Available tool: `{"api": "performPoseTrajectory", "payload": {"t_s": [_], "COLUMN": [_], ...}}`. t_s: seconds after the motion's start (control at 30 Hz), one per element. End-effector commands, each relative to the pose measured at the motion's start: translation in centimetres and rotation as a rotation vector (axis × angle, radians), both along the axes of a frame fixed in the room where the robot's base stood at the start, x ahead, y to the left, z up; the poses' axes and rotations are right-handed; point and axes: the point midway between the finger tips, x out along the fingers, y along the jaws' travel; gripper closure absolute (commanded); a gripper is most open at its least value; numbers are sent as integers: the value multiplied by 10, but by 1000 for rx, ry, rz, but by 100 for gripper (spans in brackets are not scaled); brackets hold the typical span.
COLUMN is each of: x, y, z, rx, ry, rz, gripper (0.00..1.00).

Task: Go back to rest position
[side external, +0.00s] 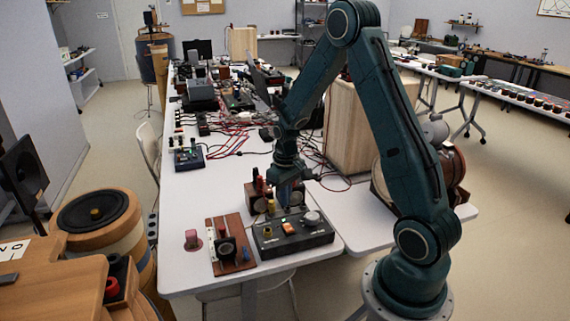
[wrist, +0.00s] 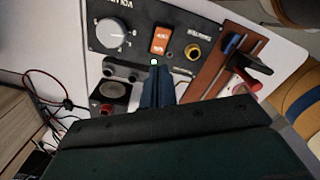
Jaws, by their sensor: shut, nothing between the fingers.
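My gripper (side external: 291,198) points down just above the back edge of a black control box (side external: 278,246) near the front of the white table. Its dark blue fingers (wrist: 156,80) are shut and empty in the wrist view. The control box has a grey dial (side external: 312,218), an orange switch (side external: 289,228) and a yellow socket (side external: 267,232). In the wrist view the dial (wrist: 114,34), orange switch (wrist: 160,39) and yellow socket (wrist: 192,51) lie beyond the fingertips. I cannot tell whether the fingertips touch the box.
A wooden board with black parts (side external: 216,266) lies left of the box. A tall wooden cabinet (side external: 352,125) stands behind on the right. Red wires and instruments crowd the table's far part.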

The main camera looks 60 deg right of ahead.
Motion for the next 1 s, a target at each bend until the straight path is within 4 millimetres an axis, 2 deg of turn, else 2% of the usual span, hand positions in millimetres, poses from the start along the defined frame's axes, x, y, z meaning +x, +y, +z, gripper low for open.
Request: {"api": "performPoseTrajectory", "payload": {"t_s": [0.17,0.47,0.7,1.0], "x": [1,-7,-26,-60], "y": [13,51,84,121], "z": [27,93,140,187], "rx": [-15,-46,-64,-76], "ry": [-30,-109,-177,-264], "rz": [18,63,100,146], "gripper": [100,100,100,100]}}
